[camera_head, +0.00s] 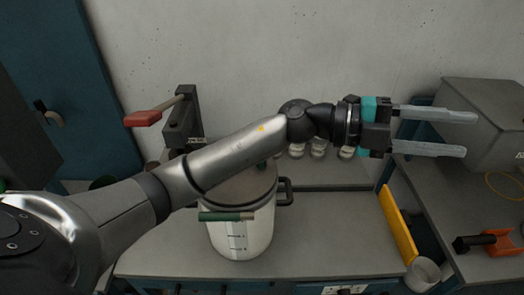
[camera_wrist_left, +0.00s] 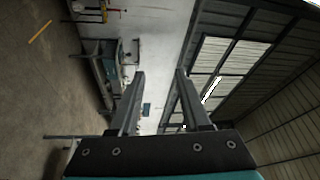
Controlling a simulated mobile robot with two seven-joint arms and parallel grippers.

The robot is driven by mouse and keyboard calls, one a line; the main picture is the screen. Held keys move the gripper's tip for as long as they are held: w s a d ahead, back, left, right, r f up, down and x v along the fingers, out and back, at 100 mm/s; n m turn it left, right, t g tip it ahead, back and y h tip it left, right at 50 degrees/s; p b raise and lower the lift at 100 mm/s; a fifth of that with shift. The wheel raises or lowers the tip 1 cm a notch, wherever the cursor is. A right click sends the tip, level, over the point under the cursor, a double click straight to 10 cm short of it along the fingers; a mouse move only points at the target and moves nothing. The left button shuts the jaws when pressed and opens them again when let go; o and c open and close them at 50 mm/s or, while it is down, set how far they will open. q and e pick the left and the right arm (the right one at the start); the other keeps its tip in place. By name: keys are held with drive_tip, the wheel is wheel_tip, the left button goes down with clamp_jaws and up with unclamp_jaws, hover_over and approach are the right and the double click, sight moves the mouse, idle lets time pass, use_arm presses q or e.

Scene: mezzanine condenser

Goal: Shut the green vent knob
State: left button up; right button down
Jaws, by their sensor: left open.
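A white pot with a grey lid (camera_head: 238,188) stands on the bench behind my left arm. A small green piece (camera_head: 262,165) shows at the lid's far edge, mostly hidden by my arm; I cannot tell whether it is the vent knob. A green bar (camera_head: 226,216) lies across the pot's upper front. My left gripper (camera_head: 470,134) reaches to the right, far from the pot. Its fingers are apart with nothing between them, as the left wrist view (camera_wrist_left: 160,74) also shows. My right gripper is not in view.
A red-handled lever (camera_head: 143,118) stands on a dark post behind the pot. Several pale jars (camera_head: 317,148) sit near the wall. A grey metal box (camera_head: 485,105) is close to my left fingers. An orange-and-black tool (camera_head: 490,242) lies on the right bench. The front bench is largely clear.

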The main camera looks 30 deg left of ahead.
use_arm(q)
drive_tip(key=w+a+f+m+g+y, duration=0.2)
drive_tip(key=a+f+m+g+y, duration=0.1)
drive_tip(key=a+f+y, duration=0.7)
drive_tip(key=a+r+n+g+y, duration=0.1)
drive_tip(key=a+r+n+y, duration=0.3)
drive_tip(key=a, duration=0.7)
drive_tip(key=a+r+n+y, duration=0.1)
drive_tip(key=a+y, duration=0.4)
drive_tip(key=a, duration=0.5)
drive_tip(key=f, duration=1.4)
drive_tip(key=shift+w+a+f, duration=0.15)
drive_tip(key=shift+w+f, duration=0.05)
drive_tip(key=shift+f, duration=0.1)
clamp_jaws()
